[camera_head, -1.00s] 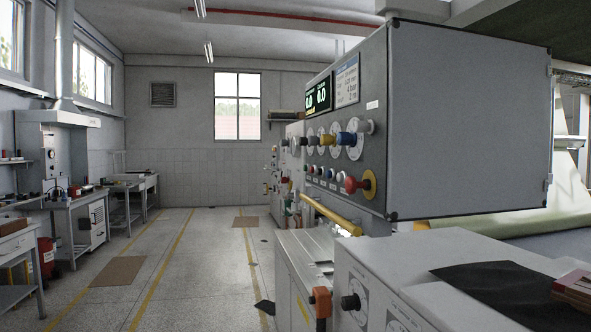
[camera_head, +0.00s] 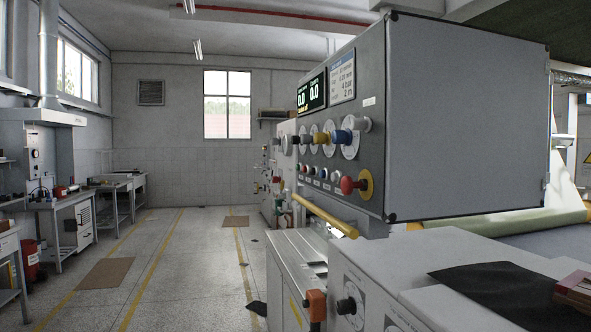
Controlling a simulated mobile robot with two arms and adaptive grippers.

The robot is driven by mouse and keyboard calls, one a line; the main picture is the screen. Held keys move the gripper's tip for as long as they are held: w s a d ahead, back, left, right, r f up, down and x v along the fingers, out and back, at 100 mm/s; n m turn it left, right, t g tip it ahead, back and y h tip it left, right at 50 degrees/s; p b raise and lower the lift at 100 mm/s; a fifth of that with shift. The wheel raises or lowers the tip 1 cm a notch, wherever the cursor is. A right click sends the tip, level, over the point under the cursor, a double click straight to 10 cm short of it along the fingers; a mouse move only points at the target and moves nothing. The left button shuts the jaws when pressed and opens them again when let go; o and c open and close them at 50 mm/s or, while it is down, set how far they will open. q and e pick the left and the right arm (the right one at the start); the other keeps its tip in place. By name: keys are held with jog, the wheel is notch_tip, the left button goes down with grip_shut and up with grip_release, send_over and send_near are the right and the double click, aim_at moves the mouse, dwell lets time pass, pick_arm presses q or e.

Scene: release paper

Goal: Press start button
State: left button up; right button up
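The machine's grey control box (camera_head: 470,120) fills the right half of the head view. Its panel faces left and is seen at a steep angle. A row of small buttons (camera_head: 321,173) runs along the lower panel, with a green one (camera_head: 297,166) near its far end. Their labels are too small to read, so I cannot tell which one is start. A red mushroom button (camera_head: 350,185) on a yellow disc sits at the near end. Larger coloured knobs (camera_head: 341,137) and two displays (camera_head: 312,92) are above. Neither of my grippers is in view.
A yellow bar (camera_head: 325,216) juts out below the panel. A white-topped cabinet (camera_head: 420,255) with black knobs stands in front at the right. Workbenches (camera_head: 70,205) line the left wall. The floor aisle (camera_head: 180,240) between them is open.

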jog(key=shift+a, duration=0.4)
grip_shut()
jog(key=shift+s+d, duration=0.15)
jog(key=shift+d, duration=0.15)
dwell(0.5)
